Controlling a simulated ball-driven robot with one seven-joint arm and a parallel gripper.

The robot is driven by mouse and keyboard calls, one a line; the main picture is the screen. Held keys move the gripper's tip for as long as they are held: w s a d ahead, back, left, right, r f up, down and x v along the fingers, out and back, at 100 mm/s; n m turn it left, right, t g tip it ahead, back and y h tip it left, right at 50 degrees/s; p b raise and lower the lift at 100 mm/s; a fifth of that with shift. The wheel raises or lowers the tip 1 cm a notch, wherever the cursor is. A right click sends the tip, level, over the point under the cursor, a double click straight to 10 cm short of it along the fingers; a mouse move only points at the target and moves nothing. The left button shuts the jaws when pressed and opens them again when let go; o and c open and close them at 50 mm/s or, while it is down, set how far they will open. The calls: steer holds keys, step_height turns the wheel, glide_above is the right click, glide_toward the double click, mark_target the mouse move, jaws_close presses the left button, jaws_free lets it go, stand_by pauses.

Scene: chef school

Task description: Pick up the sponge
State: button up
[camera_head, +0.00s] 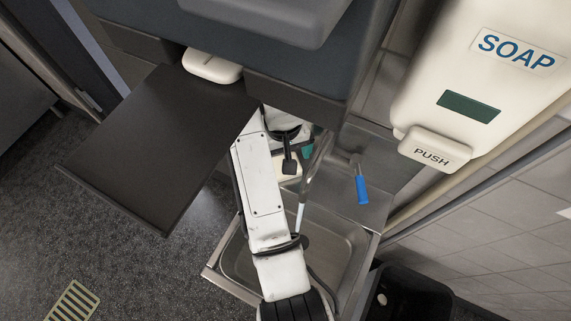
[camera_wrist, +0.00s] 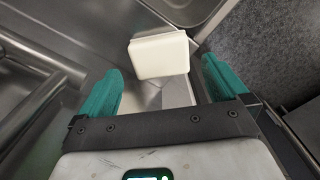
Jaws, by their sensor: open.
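The sponge (camera_wrist: 158,55), a pale cream block, shows at the top middle of the wrist view. It rests by the edge of a metal sink surface. My gripper (camera_wrist: 161,70) has its two teal fingers apart, one on each side of the sponge's near end in the picture. No finger clearly touches it, and the depth between them is hard to tell. In the head view my arm covers most of this area. A bit of teal finger (camera_head: 307,151) shows beyond the arm beside a small cream patch, which may be the sponge.
A metal sink (camera_head: 327,228) lies under my arm, with a blue-tipped tap lever (camera_head: 361,188) to its right. A soap dispenser (camera_head: 480,85) hangs at the upper right. A black bin (camera_head: 412,297) stands below right. A dark flat panel (camera_head: 160,145) is at left.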

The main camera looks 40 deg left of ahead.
steer(key=shift+d+f+p, duration=0.15)
steer(key=shift+f+p, duration=0.45)
steer(key=shift+f, duration=2.7)
steer(key=shift+c, duration=0.3)
steer(key=c, duration=0.7)
steer(key=shift+r, duration=0.15)
